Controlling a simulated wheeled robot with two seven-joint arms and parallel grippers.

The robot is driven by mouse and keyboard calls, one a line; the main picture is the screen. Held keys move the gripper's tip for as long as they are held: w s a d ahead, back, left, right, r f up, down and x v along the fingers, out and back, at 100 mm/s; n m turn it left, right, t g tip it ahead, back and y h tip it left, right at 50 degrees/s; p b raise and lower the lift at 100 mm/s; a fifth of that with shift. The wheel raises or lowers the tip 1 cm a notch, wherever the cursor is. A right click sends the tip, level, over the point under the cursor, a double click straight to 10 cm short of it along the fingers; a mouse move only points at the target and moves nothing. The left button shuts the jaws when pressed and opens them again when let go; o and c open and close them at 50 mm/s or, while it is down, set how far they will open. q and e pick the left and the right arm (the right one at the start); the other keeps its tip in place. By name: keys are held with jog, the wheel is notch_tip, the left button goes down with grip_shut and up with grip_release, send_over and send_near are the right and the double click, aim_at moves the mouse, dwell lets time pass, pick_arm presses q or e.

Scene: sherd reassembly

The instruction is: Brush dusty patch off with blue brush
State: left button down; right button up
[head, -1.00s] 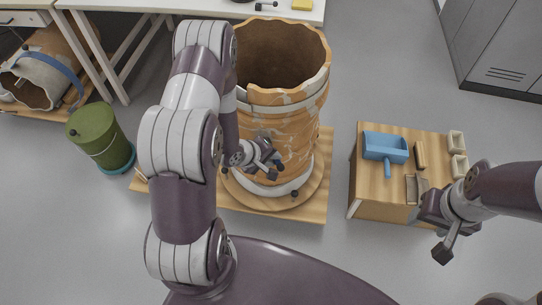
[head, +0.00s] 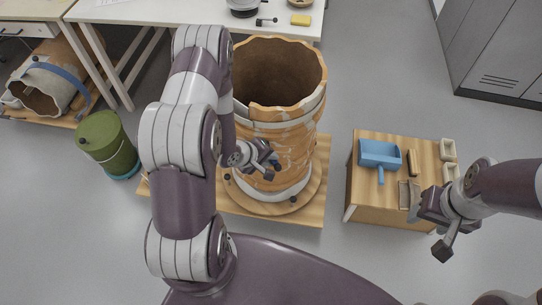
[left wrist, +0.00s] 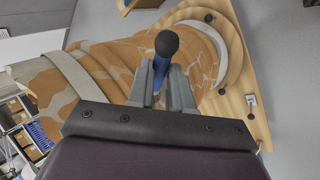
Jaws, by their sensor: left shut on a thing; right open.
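A large orange-brown vessel (head: 292,129) with pale patches and a jagged rim stands upright on a round turntable board (head: 270,206). My left gripper (head: 273,170) is in front of the vessel's lower wall. In the left wrist view my left gripper (left wrist: 162,92) is shut on the blue brush (left wrist: 159,70), whose dark round end points up in the picture. The vessel wall (left wrist: 115,65) lies just behind the brush; I cannot tell whether they touch. No dusty patch can be told apart from the pale areas. My right gripper (head: 437,232) is open and empty by the small table's right front.
The small wooden table (head: 365,200) at right holds a blue dustpan (head: 379,155), a wooden-backed brush (head: 412,163) and small trays (head: 448,150). A green bin (head: 105,145) stands left. A white bench (head: 190,12) is behind. Grey floor is clear between vessel and table.

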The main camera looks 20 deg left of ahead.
pick_arm(q)
jog(key=shift+f+b, duration=3.35)
jog(key=shift+f, duration=2.1)
notch_tip(320, 180, up, 11)
jog(key=a+p, duration=0.1)
jog(key=p, duration=1)
jog(key=shift+s+a+p, duration=0.15)
jog(key=shift+s+p, duration=0.05)
jog(key=shift+p, duration=0.1)
jog(key=s, duration=0.3)
jog(key=s+d+p, duration=0.1)
jog(key=s, duration=0.1)
jog(key=shift+s+d+f, duration=0.1)
jog(key=shift+s+d, duration=0.1)
jog(key=shift+s, duration=0.2)
jog(key=s, duration=0.3)
jog(key=shift+d, duration=0.35)
